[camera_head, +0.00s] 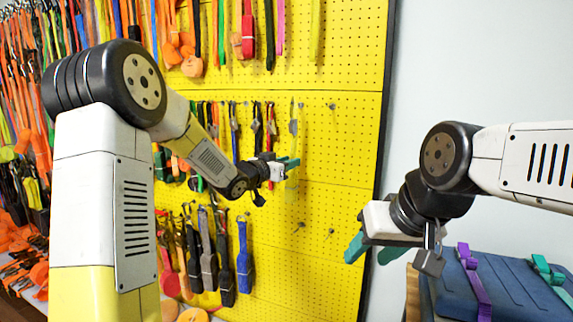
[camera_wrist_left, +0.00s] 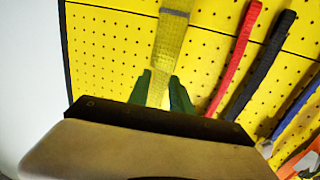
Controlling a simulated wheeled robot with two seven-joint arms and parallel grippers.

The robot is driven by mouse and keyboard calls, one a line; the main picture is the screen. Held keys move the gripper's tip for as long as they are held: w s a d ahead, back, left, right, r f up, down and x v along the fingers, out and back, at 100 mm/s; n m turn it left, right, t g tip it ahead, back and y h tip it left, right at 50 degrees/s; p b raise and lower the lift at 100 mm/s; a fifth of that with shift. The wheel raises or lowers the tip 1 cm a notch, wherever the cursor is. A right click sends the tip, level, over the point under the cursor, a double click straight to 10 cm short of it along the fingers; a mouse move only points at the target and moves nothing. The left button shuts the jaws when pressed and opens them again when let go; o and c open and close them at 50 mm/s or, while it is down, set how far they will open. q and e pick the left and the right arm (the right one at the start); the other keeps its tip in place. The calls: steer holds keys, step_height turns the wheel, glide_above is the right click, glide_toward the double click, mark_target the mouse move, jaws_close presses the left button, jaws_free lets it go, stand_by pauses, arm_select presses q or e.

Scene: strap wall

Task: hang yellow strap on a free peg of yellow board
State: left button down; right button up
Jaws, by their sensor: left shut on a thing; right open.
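The yellow strap (camera_head: 293,119) is a thin upright band in front of the yellow board (camera_head: 345,155). My left gripper (camera_head: 289,164) is shut on it, with green fingers on either side. The left wrist view shows the strap (camera_wrist_left: 171,40) running up from between the fingertips (camera_wrist_left: 160,88), with a greyish band near the top. Whether its upper end touches a peg cannot be told. Bare pegs show at the right of the middle row (camera_head: 331,106) and in the lower row (camera_head: 299,226) (camera_head: 330,233). My right gripper (camera_head: 368,250) is open and empty, right of the board.
Straps in several colours hang left of my left gripper, including a blue strap (camera_head: 244,258). A yellow-green strap (camera_head: 317,28) hangs above. A dark blue case (camera_head: 520,285) with purple and green straps stands at the lower right. The board's lower right is mostly clear.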

arm_select(q)
steer(key=shift+w+d+f, duration=0.15)
steer(key=shift+w+d, duration=0.05)
steer(key=shift+w, duration=0.3)
steer(key=shift+w+d+f, duration=0.2)
steer(key=shift+w+f, duration=0.3)
steer(key=shift+f, duration=0.1)
steer(key=c, duration=1.1)
jaws_free()
